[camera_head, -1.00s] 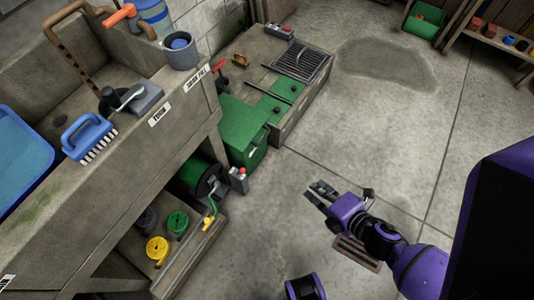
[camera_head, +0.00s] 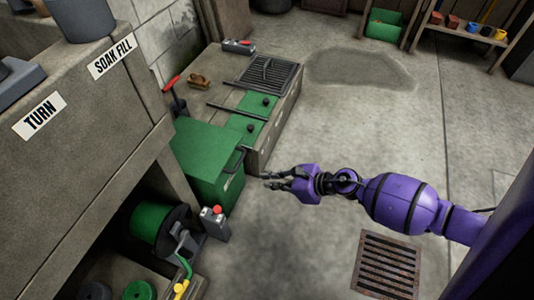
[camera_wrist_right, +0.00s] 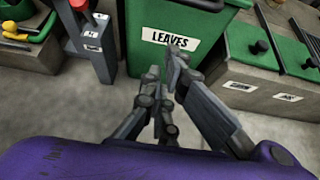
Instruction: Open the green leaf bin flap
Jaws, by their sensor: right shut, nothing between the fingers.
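The green leaf bin (camera_head: 203,148) stands left of centre in the head view, against the low concrete bench. Its flat green lid is down, with a dark handle (camera_head: 236,161) at its right edge. In the right wrist view the bin's front (camera_wrist_right: 118,52) carries a white LEAVES label (camera_wrist_right: 168,40), and the dark handle (camera_wrist_right: 205,4) shows at the top edge. My right gripper (camera_head: 268,181) is shut and empty, just right of the bin and pointing at its front. My left gripper is out of view.
A grey post with a red button (camera_head: 214,219) and a green hose reel (camera_head: 155,222) stand just in front of the bin. The concrete bench with green lids (camera_head: 256,103) is behind it. A floor grate (camera_head: 386,266) lies under my right arm.

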